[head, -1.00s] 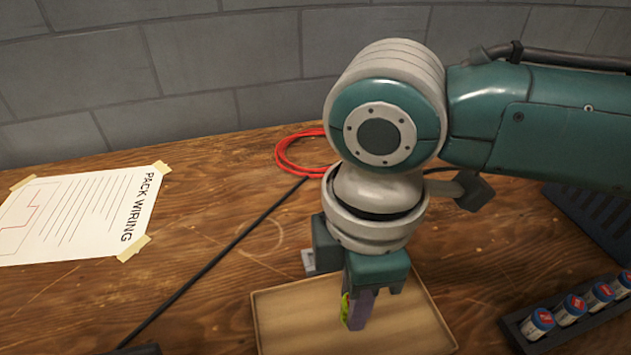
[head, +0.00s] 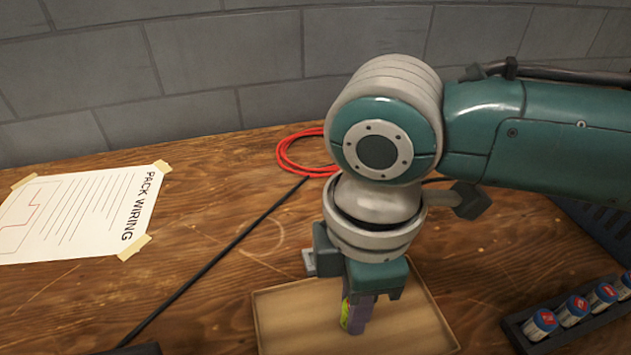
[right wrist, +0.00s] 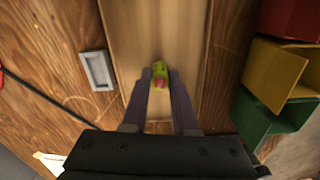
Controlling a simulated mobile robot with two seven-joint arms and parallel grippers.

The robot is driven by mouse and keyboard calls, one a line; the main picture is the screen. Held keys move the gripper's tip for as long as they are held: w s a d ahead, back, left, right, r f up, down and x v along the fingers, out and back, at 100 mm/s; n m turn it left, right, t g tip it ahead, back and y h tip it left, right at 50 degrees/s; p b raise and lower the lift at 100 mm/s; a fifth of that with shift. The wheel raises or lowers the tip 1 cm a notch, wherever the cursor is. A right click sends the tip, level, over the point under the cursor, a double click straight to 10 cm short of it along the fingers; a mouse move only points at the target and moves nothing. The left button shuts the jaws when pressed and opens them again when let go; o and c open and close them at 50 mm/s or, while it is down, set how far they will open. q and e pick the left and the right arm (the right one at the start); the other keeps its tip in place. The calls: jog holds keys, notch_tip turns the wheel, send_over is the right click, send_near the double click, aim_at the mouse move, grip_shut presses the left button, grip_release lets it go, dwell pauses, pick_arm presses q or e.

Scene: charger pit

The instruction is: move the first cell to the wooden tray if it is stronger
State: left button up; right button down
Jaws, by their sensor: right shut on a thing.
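My right gripper (head: 357,315) points down over the wooden tray (head: 282,312). It is shut on a yellow-green cell (head: 346,314), whose body is mostly hidden by the fingers. In the right wrist view the cell (right wrist: 160,72) sits between the two fingertips, with a reddish end, above the pale tray floor (right wrist: 150,25). I cannot tell whether the cell touches the tray floor. No other cell shows in the visible part of the tray. My left gripper is not in view.
A dark rack (head: 517,333) holding several blue-and-white cells stands at the right. A taped "PACK WIRING" sheet (head: 80,212) lies at the left. A black cable (head: 215,265) and a red cable coil (head: 290,160) lie behind the tray. Red, yellow and green bins (right wrist: 275,80) show in the wrist view.

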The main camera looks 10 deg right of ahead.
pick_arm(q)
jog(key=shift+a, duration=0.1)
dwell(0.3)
pick_arm(e)
jog(key=shift+f, duration=0.3)
dwell(0.3)
jog(key=c, duration=0.6)
grip_release()
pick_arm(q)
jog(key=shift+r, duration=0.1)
pick_arm(e)
jog(key=shift+r, duration=0.1)
pick_arm(q)
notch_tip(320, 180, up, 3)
jog(key=p, duration=0.3)
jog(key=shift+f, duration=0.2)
pick_arm(e)
notch_tip(320, 180, up, 2)
jog(key=shift+r, duration=0.15)
notch_tip(320, 180, up, 5)
jog(key=p, duration=0.5)
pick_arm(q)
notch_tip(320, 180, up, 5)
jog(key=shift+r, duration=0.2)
pick_arm(e)
jog(key=shift+f, duration=0.2)
